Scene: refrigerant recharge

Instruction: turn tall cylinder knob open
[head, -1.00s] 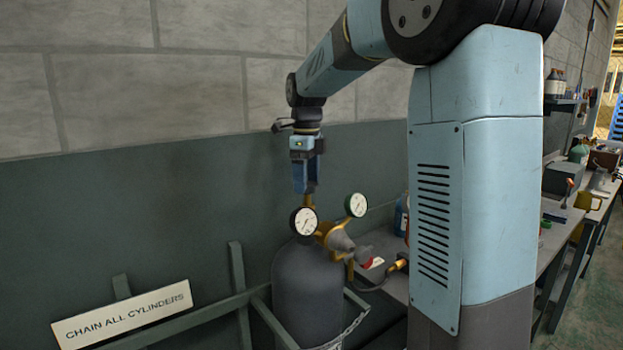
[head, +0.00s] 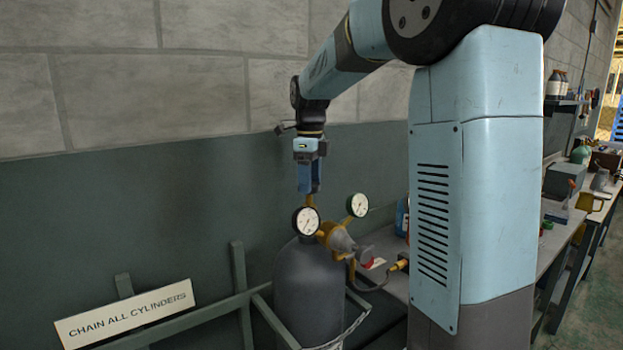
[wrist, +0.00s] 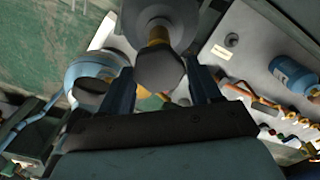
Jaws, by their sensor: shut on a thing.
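The tall dark grey cylinder (head: 305,285) stands upright in a green frame in the head view, with a brass valve at its top. My gripper (head: 309,190) points down over the valve, its fingers around the top of the stem. In the wrist view, the dark knob (wrist: 160,68) shows between my fingers (wrist: 161,88), with the brass stem (wrist: 158,36) beyond it. My gripper is shut on the knob. The fingers hide the knob in the head view.
A sign (head: 125,313) hangs on the frame. A workbench (head: 548,230) runs along the right.

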